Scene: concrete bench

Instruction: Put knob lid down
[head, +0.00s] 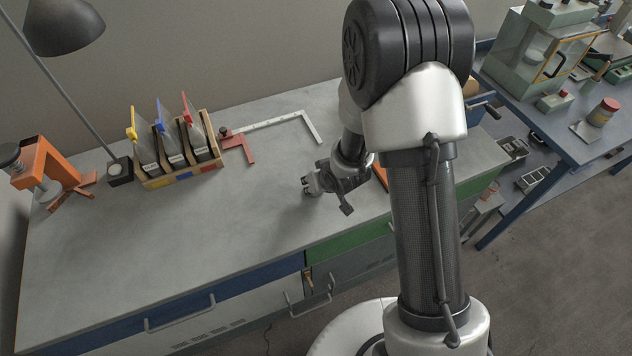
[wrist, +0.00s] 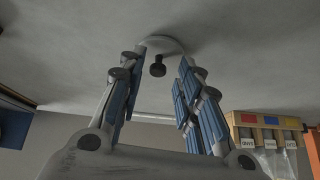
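The knob lid (wrist: 160,43) is a pale grey disc with a dark knob (wrist: 157,68). In the wrist view, which is upside down, it sits between the two fingertips of my gripper (wrist: 163,52). The fingers, with blue pads, reach to opposite edges of the disc and appear shut on its rim. The knob stands free between them, pointing back toward the wrist. The lid is close to the bench top; I cannot tell whether it touches. In the head view my gripper (head: 309,185) is low over the grey bench (head: 235,235), and the lid cannot be made out.
A wooden rack (head: 180,177) with upright bags stands at the back left, also in the wrist view (wrist: 268,120). An orange stand (head: 45,165) and a lamp (head: 65,25) are far left. The front-left bench is clear.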

